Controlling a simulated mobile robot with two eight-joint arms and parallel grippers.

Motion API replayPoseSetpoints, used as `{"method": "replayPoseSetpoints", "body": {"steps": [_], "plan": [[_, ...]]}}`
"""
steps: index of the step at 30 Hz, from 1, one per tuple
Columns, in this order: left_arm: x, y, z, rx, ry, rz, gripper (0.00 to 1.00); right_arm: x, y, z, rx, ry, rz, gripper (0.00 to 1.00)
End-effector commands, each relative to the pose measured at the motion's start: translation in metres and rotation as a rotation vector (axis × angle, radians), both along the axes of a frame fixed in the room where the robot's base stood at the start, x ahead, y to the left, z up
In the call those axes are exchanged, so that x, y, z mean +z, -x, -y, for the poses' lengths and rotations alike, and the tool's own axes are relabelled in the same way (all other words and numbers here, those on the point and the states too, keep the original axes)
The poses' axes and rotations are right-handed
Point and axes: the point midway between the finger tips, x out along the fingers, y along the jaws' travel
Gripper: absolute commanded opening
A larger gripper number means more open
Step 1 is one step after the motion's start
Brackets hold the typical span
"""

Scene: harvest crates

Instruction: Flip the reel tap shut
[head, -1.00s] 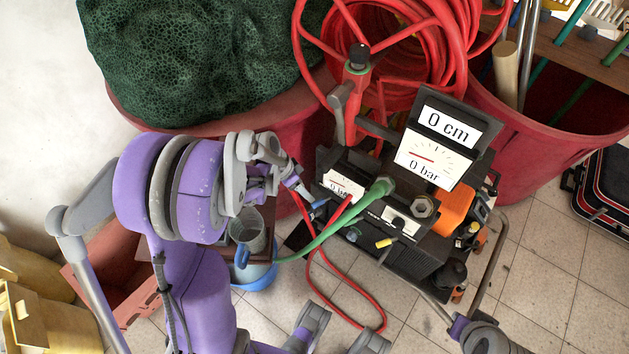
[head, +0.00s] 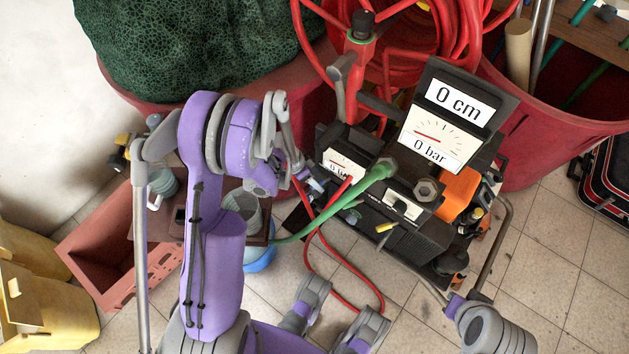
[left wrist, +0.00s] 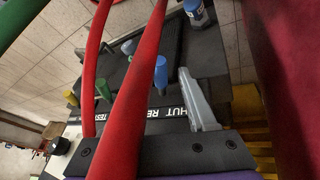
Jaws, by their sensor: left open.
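The pump unit (head: 420,240) is a black box with dials, below the red hose reel. Near the strip stand small levers: a blue lever (left wrist: 161,75), a green one (left wrist: 103,90) and a yellow one (left wrist: 71,98). I cannot tell which is the reel tap. My left gripper (head: 308,180) is open at the unit's left side, beside the levers. One grey finger (left wrist: 200,103) shows right of the blue lever, apart from it in the picture. A red hose hides part of the view.
A red hose (head: 335,262) and a green hose (head: 335,207) run beside the unit. The display (head: 455,102) reads 0 cm and 0 bar. A red tub (head: 550,150) stands behind right, a terracotta crate (head: 105,245) at left. Tiled floor in front is partly clear.

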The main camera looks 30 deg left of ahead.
Motion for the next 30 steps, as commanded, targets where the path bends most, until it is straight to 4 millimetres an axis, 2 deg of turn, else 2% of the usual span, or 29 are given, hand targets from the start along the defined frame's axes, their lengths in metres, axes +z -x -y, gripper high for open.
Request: {"method": "replayPoseSetpoints", "body": {"steps": [9, 18, 19, 26, 30], "plan": [[-0.0023, -0.0006, 0.001, 0.0, 0.0, 0.0, 0.57, -0.0004, -0.0001, 0.0, 0.0, 0.0, 0.0, 0.0], [-0.0023, -0.0005, 0.0008, 0.001, 0.0, 0.0, 0.03, -0.0004, 0.0, 0.0, 0.0, 0.0, 0.0, 0.0], [-0.0022, -0.0005, 0.0009, 0.001, 0.0, 0.0, 0.0, -0.0004, 0.0, 0.0, 0.0, 0.0, 0.0, 0.0], [-0.0024, -0.001, 0.0002, -0.008, 0.0, 0.0, 0.0, -0.0011, 0.0, 0.0, 0.0, 0.0, 0.0, 0.0], [-0.0033, -0.0047, -0.0048, -0.101, 0.0, -0.002, 0.0, -0.0054, -0.0003, 0.0, 0.0, 0.0, -0.002, 0.0]]}}
